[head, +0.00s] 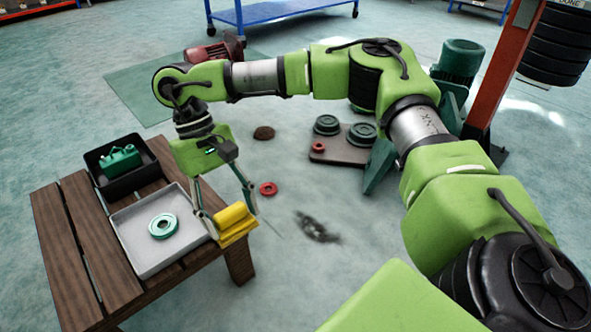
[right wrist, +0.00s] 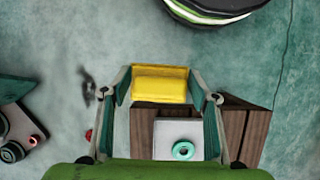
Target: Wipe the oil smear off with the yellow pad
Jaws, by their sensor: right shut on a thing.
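The yellow pad (head: 235,223) is held between the fingers of my right gripper (head: 226,222), near the right edge of the wooden table. In the right wrist view the pad (right wrist: 159,84) sits between the two fingertips of my right gripper (right wrist: 158,88). The oil smear (head: 317,227) is a dark patch on the floor, to the right of the pad and apart from it. A dark patch (right wrist: 88,88) shows left of the gripper in the right wrist view. My left gripper is not in view.
The wooden table (head: 75,240) holds a grey tray (head: 135,258) with a teal ring (head: 163,226) and a black bin (head: 96,177) with a green part. A red ring (head: 268,188) and a brown patch (head: 264,133) lie on the floor. A board (head: 333,152) with green discs lies beyond.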

